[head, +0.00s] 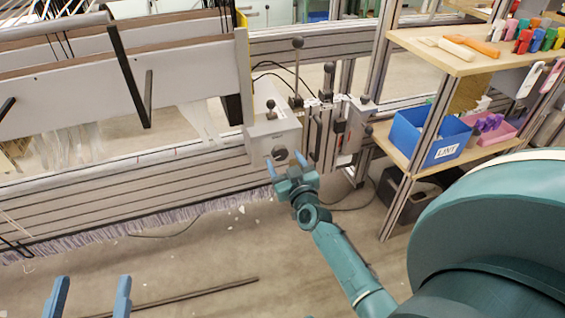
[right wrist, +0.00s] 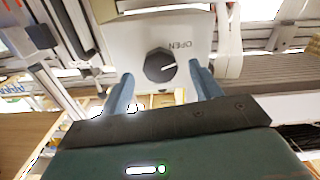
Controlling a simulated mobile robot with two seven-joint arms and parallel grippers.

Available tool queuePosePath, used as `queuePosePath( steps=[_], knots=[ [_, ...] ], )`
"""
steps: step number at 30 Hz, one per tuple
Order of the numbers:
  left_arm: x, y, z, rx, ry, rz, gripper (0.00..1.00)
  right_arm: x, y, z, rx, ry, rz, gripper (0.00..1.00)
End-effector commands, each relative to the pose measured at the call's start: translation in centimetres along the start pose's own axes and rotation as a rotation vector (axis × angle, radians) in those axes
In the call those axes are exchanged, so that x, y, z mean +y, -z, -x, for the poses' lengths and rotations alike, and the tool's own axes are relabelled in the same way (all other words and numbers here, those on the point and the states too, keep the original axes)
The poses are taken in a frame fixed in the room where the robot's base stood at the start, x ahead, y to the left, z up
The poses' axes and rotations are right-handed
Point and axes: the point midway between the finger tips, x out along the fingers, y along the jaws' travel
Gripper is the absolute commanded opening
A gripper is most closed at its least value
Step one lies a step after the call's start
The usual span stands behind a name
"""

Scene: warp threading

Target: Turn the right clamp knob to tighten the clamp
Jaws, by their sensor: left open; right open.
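The clamp is a pale grey box (head: 262,133) at the right end of the loom beam in the head view. Its dark round knob (head: 279,152) is on the front face. In the right wrist view the knob (right wrist: 159,66) has a white pointer line, beside the word OPEN on the box (right wrist: 205,30). My right gripper (head: 285,163) is open, its blue fingers on either side of the knob in the picture; contact cannot be told. My left gripper (head: 93,287) is open and empty at the lower left, far from the clamp.
A black-knobbed lever (head: 298,70) and an upright metal mechanism (head: 325,125) stand beside the clamp. At the right, a wooden shelf (head: 445,58) holds a blue bin (head: 425,140) and coloured tools. A dark rod (head: 190,298) lies on the floor.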

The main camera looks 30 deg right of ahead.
Motion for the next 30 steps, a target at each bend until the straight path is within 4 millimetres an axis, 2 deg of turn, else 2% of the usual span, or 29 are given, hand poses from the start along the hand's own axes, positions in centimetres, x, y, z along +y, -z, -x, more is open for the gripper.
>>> queuePosePath(
  steps=[3, 6, 15, 30],
  knots=[
    [0.1, -0.2, 0.0, 0.008, -0.003, 0.012, 0.63, 0.0, -0.2, -1.4, 0.000, 0.000, -0.002, 0.63],
    [0.1, 0.0, 0.0, 0.012, -0.002, 0.019, 0.63, 0.0, -0.1, -2.0, -0.001, 0.000, 0.000, 0.63],
    [0.1, 0.1, 0.0, 0.013, -0.004, 0.024, 0.63, 0.0, 0.0, -2.2, -0.001, 0.000, 0.000, 0.63],
    [0.2, 0.1, 0.0, 0.013, -0.007, 0.021, 0.63, 0.0, 0.0, -2.1, -0.001, 0.000, 0.000, 0.23]
  ],
)
